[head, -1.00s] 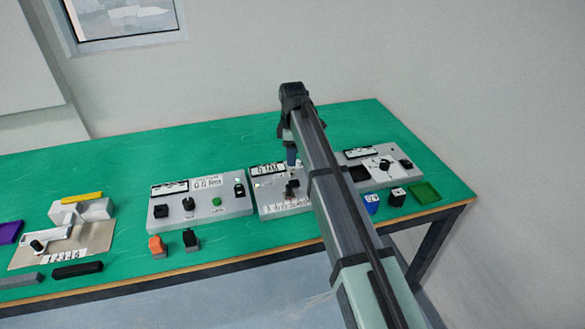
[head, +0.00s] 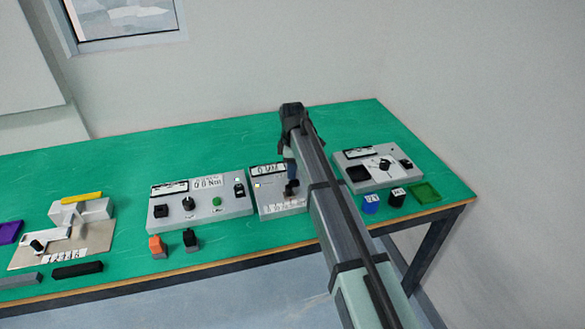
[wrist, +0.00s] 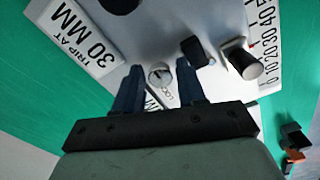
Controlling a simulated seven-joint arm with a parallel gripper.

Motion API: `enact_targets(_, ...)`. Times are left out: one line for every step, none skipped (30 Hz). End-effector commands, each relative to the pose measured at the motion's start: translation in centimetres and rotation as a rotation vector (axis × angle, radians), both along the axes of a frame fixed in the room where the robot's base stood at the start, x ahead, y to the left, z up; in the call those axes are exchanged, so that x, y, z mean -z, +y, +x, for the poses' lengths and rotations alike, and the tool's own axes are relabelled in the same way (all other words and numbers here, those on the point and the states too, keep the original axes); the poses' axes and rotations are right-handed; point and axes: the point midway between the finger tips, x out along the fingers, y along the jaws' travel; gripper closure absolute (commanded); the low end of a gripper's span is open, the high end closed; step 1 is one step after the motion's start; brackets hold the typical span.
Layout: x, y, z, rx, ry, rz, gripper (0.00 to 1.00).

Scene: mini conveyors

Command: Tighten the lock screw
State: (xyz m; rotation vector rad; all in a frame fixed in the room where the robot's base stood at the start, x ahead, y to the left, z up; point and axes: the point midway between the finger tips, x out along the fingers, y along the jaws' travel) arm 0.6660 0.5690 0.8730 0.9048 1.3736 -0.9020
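The lock screw (wrist: 160,75) is a small round metallic head on a light grey panel (wrist: 215,15), with a partly hidden "LOCK" label (wrist: 167,95) beside it. In the wrist view my gripper (wrist: 159,67) is open, one dark blue finger on each side of the screw with gaps between. I cannot tell how far the fingertips stand above the panel. In the head view my gripper (head: 290,182) is low over the middle panel (head: 266,206), and my arm hides that panel's right part and the screw.
A black block (wrist: 196,51) and a black cylinder with a white top (wrist: 243,61) stand close right of the fingers. A "TRIP AT 30 MM" label (wrist: 85,42) is at left. Other panels (head: 205,213) (head: 375,178) flank the middle one. The green bench (head: 235,140) is clear behind.

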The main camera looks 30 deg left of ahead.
Motion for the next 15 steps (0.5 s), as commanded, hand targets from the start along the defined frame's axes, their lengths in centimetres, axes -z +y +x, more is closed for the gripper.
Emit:
enact_targets(-0.01, 0.00, 0.00, 0.000, 0.000, 0.000, 0.65)
enact_targets(-0.01, 0.00, 0.00, 0.000, 0.000, 0.000, 0.68)
enact_targets(-0.01, 0.00, 0.00, 0.000, 0.000, 0.000, 0.72)
enact_targets(-0.01, 0.00, 0.00, 0.000, 0.000, 0.000, 0.75)
enact_targets(-0.01, 0.00, 0.00, 0.000, 0.000, 0.000, 0.78)
enact_targets(-0.01, 0.00, -0.01, 0.000, 0.000, 0.000, 0.81)
enact_targets(-0.01, 0.00, -0.01, 0.000, 0.000, 0.000, 0.84)
enact_targets(-0.01, 0.00, -0.01, 0.000, 0.000, 0.000, 0.87)
enact_targets(-0.01, 0.00, -0.01, 0.000, 0.000, 0.000, 0.91)
enact_targets(-0.01, 0.00, -0.01, 0.000, 0.000, 0.000, 0.94)
enact_targets(-0.01, 0.00, -0.01, 0.000, 0.000, 0.000, 0.97)
enact_targets(-0.02, 0.00, -0.01, 0.000, 0.000, 0.000, 1.00)
enact_targets(-0.02, 0.00, -0.01, 0.000, 0.000, 0.000, 1.00)
enact_targets(-0.02, 0.00, -0.01, 0.000, 0.000, 0.000, 1.00)
enact_targets(-0.02, 0.00, -0.01, 0.001, 0.000, 0.000, 1.00)
